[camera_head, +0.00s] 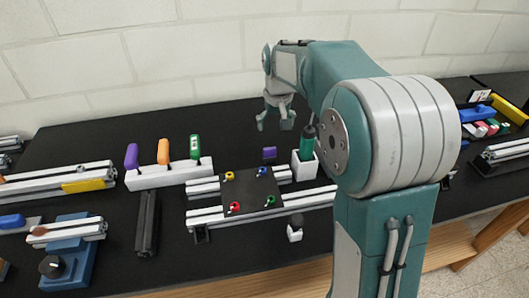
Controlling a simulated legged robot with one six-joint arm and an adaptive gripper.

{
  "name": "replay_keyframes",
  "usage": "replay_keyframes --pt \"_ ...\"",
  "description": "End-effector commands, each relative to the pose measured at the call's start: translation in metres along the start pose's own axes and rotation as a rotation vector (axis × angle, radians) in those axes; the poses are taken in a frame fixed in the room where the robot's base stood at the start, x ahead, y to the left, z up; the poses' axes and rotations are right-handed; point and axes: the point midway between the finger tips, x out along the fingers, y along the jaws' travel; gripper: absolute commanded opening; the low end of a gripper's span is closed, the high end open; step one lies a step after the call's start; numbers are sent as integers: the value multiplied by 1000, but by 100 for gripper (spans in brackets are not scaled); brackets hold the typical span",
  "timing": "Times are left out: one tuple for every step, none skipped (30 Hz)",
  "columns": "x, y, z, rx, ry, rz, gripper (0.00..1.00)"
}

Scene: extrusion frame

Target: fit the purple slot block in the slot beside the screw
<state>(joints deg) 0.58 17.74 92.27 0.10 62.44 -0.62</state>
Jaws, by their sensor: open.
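A small dark purple block (269,153), likely the slot block, sits on the black table just behind the frame, left of the white holder. The extrusion frame (318,194) has light metal rails with slots along them and a black plate (250,192) mounted across them. Colored round pieces in yellow, blue, red and green sit near the plate's corners. The screw beside the slot is too small to make out. My gripper (276,121) is open and empty, pointing down above the table, behind and above the purple block.
A green-handled tool stands in a white holder (305,167) right of the block. A white rack (170,174) holds purple, orange and green handles at left. A small white piece with a dark knob (295,231) stands in front of the frame.

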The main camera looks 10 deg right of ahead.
Motion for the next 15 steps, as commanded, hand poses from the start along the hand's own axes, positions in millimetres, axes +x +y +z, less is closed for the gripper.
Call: replay_keyframes --pt "5 0 -4 0 -6 0 97" --pt "6 0 -6 0 -9 0 97" --pt "9 0 -7 0 -11 0 97" --pt "11 0 -7 0 -12 0 97" --pt "14 0 -8 0 -14 0 97" --pt "19 0 -7 0 -15 1 97" --pt "24 -1 -7 0 -15 1 97" --pt "29 -1 -7 0 -15 1 97" --pt "36 -1 -7 0 -15 1 97" --pt "42 -1 -7 0 -15 1 97" --pt "46 -1 -7 0 -16 1 97" --pt "52 -1 -7 0 -14 0 97" --pt "55 0 -7 0 -13 0 97" --pt "58 0 -7 0 -14 0 97" --pt "61 0 -7 0 -13 0 97"
